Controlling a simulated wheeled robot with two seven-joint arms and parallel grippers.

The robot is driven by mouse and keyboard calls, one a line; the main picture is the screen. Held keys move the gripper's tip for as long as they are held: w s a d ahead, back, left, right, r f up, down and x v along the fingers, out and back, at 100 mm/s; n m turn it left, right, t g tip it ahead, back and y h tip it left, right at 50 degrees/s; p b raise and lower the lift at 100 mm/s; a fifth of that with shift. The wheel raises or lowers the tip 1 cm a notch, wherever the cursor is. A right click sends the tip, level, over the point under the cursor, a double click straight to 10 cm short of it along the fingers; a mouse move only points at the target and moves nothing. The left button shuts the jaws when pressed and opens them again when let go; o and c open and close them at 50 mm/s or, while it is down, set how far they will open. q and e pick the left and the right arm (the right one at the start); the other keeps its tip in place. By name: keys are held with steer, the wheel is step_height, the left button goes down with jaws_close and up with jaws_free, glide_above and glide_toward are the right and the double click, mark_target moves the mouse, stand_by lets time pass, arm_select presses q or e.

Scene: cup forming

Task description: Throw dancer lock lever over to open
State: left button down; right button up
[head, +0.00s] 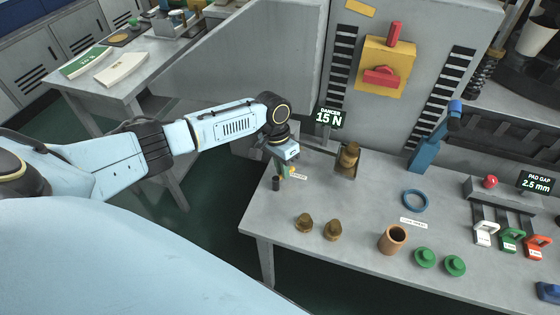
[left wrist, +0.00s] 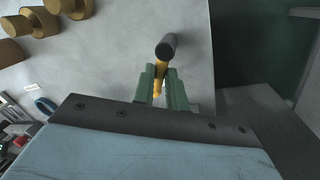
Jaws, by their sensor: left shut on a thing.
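The dancer lock lever shows as a black knob (head: 276,184) at the left end of the bench in the head view. In the left wrist view its dark round knob (left wrist: 166,47) tops a yellow shaft (left wrist: 160,78). My left gripper (head: 283,171) is at the lever, seen from above. In the left wrist view the green fingers of my left gripper (left wrist: 161,90) stand on both sides of the yellow shaft, shut on it, with the knob beyond the tips. The lever's base is hidden. The dancer display (head: 330,117) reads 15 N. My right gripper is not in view.
On the bench (head: 290,202) stand brass pieces (head: 304,222), a copper-coloured cup (head: 392,238), green pieces (head: 425,257), a blue ring (head: 415,201) and a blue upright fixture (head: 426,152). A grey machine cabinet (head: 345,60) rises behind. The bench's left edge is close to the lever.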

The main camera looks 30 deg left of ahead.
arm_select(q)
steer(key=m, duration=0.1)
steer(key=m+p, duration=0.1)
steer(key=shift+d+r+m+g, duration=0.15)
steer(key=shift+d+m+g, duration=0.15)
steer(key=shift+d+m, duration=0.1)
steer(key=shift+s+d+m, duration=0.1)
steer(key=shift+m, duration=0.4)
steer(key=m, duration=0.1)
steer(key=m+p, duration=0.1)
steer(key=m, duration=0.1)
steer(key=d+m+y, duration=0.1)
steer(key=m, duration=0.1)
steer(key=shift+s+g+p, duration=0.4)
steer(key=shift+s+d+m+y+p, duration=0.1)
steer(key=shift+s+m+y+p, duration=0.1)
steer(key=shift+m, duration=0.55)
steer(key=shift+s+d+m+y+p, duration=0.1)
steer(key=shift+m+p, duration=0.05)
steer(key=shift+m, duration=0.6)
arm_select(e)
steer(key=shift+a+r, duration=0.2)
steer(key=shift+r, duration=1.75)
arm_select(q)
steer(key=c, duration=1.4)
jaws_free()
steer(key=shift+c, duration=0.2)
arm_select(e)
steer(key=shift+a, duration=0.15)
